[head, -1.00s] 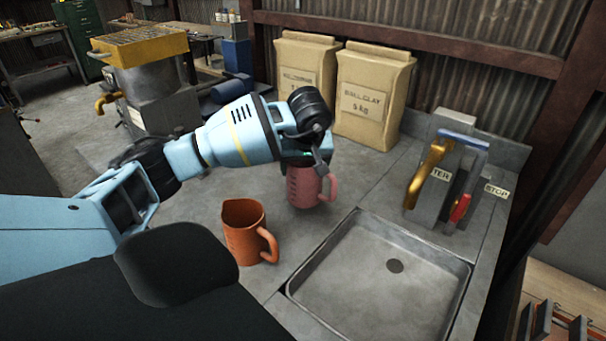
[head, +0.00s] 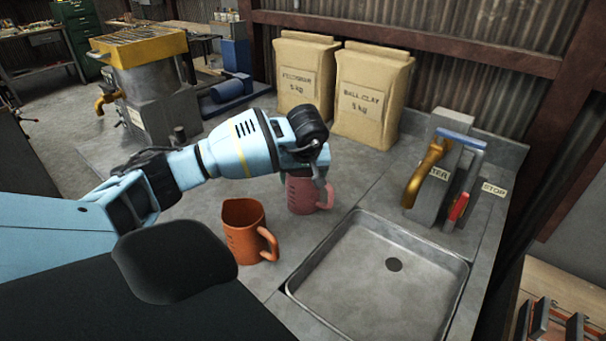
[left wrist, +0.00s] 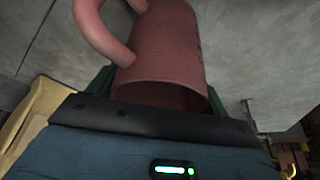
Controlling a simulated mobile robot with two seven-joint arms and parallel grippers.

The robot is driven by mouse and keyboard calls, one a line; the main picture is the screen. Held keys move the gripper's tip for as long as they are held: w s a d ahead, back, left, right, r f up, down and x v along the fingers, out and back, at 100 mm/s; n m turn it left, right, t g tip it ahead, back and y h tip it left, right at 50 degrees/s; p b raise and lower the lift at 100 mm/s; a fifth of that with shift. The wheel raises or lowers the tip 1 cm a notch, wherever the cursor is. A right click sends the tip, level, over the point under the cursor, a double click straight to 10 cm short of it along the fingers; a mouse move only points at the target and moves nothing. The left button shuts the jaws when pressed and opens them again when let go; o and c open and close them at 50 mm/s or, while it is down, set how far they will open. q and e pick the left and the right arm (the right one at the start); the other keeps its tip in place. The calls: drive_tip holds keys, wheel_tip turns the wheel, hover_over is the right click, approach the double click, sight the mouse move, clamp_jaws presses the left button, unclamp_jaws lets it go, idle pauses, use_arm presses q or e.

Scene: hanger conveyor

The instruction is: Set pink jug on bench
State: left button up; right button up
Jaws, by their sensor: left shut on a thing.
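The pink jug (head: 301,197) is at the bench (head: 195,210), just left of the sink's back corner, with its handle to the right. My left gripper (head: 312,172) is above it and shut on its upper part; the arm hides the rim. In the left wrist view the jug (left wrist: 168,45) fills the upper middle, its rim towards the gripper (left wrist: 160,98) and its handle at upper left. The jug looks upright, with its base at or very close to the bench top; I cannot tell whether it touches. My right gripper is not in view.
An orange jug (head: 243,232) stands on the bench in front and to the left. A sink (head: 350,292) lies to the right, with a tap (head: 425,175) behind it. Two clay bags (head: 370,95) stand at the back wall. The bench left of the jugs has free room.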

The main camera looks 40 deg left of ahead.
use_arm(q)
drive_tip(key=o, duration=1.3)
drive_tip(key=shift+r, duration=0.3)
drive_tip(key=v, duration=1.1)
drive_tip(key=shift+s+d+r+p, duration=0.1)
drive_tip(key=shift+s+r+p, duration=0.05)
drive_tip(key=shift+r+p, duration=0.2)
drive_tip(key=shift+f, duration=0.1)
